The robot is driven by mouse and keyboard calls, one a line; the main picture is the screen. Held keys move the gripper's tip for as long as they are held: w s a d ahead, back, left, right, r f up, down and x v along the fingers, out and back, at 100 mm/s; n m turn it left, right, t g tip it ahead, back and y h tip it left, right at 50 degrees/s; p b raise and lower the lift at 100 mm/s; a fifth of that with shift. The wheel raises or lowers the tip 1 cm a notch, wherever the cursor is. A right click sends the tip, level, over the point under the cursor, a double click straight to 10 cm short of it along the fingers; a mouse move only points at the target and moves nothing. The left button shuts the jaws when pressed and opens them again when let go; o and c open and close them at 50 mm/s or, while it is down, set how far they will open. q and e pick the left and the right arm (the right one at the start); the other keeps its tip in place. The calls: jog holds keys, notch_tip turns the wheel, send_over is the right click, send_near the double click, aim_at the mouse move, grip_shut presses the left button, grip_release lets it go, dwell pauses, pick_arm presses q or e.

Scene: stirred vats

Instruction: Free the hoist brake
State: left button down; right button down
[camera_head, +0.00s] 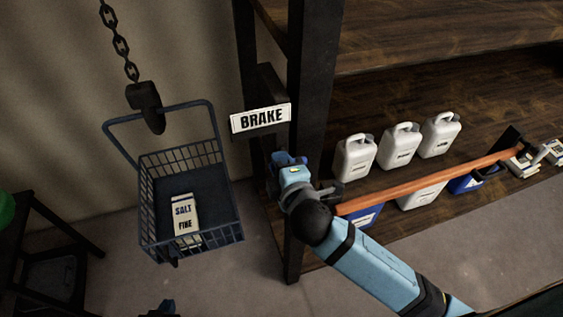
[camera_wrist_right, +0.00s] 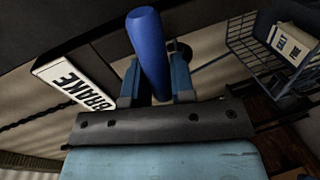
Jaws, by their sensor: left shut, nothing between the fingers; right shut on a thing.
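The white BRAKE sign (camera_head: 260,118) is fixed to the dark post of the shelving and also shows in the right wrist view (camera_wrist_right: 72,84). The brake lever's blue handle (camera_wrist_right: 150,50) stands between the fingers of my right gripper (camera_wrist_right: 157,85). In the head view my right gripper (camera_head: 287,160) is just below the sign, shut on the handle and hiding most of it. My left gripper (camera_head: 160,307) shows only as a small part at the bottom edge, shut and empty, below the basket.
A wire basket (camera_head: 148,232) holding a SALT FINE pack (camera_head: 184,218) hangs from a hook (camera_head: 146,105) and chain, left of the post. Shelves with white jugs (camera_head: 355,158) and an orange bar (camera_head: 430,180) are at right. A dark stool (camera_head: 50,215) stands left.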

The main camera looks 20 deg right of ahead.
jog(key=shift+n, duration=0.5)
jog(key=shift+f, duration=0.1)
jog(key=c, duration=1)
grip_release()
jog(key=s, duration=0.2)
jog(key=s+r+b, duration=0.1)
jog(key=s, duration=0.2)
jog(key=s+b, duration=0.1)
jog(key=s, duration=0.1)
jog(key=shift+s+d+r, duration=0.1)
jog(key=shift+s+r, duration=0.05)
jog(key=shift+r, duration=0.1)
